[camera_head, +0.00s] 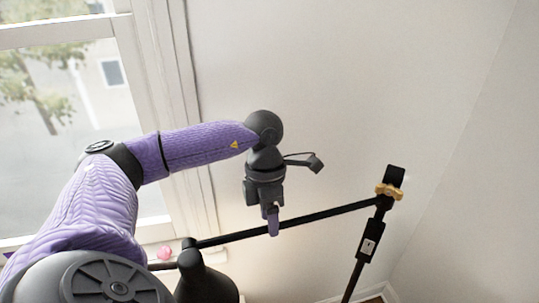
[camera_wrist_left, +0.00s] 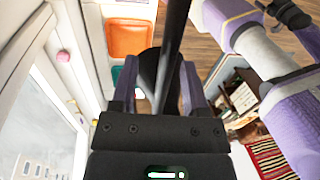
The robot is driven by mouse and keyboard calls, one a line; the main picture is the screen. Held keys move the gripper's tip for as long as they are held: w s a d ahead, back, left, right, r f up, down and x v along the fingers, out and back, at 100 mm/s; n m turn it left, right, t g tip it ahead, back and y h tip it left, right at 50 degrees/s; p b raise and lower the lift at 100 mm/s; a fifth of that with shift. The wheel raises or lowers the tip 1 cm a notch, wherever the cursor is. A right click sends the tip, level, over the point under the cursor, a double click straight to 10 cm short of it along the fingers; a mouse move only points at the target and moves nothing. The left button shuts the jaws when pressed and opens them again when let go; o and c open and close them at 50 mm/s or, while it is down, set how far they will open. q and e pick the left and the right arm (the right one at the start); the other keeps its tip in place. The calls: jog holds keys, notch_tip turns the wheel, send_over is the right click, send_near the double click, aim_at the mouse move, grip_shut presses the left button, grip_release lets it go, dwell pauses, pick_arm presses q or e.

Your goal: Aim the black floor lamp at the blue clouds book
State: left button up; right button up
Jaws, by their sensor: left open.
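The black floor lamp (camera_head: 325,214) has a thin boom slanting from a clamp joint with a brass-coloured knob (camera_head: 389,191) down left to a dark lamp head (camera_head: 204,284). My left gripper (camera_head: 271,220) points down at the middle of the boom. Its purple fingers are open. In the left wrist view the boom (camera_wrist_left: 176,32) runs between the fingers of the left gripper (camera_wrist_left: 158,78), with the dark lamp head beyond. I cannot tell whether either finger touches the boom. I cannot make out the blue clouds book. My right gripper is not in view.
A window (camera_head: 90,75) with a white frame is at left, beside a bare wall. A pink ball (camera_head: 165,252) lies near the sill. The left wrist view shows an orange item (camera_wrist_left: 128,38), a cluttered shelf (camera_wrist_left: 240,97) and a red striped rug (camera_wrist_left: 275,160) below.

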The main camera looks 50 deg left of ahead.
pick_arm(q)
jog(key=shift+d+r, duration=0.1)
notch_tip(320, 180, up, 10)
jog(key=a, duration=0.1)
jog(key=shift+w+a+f, duration=0.2)
jog(key=shift+w+a, duration=0.15)
jog(key=shift+w, duration=0.05)
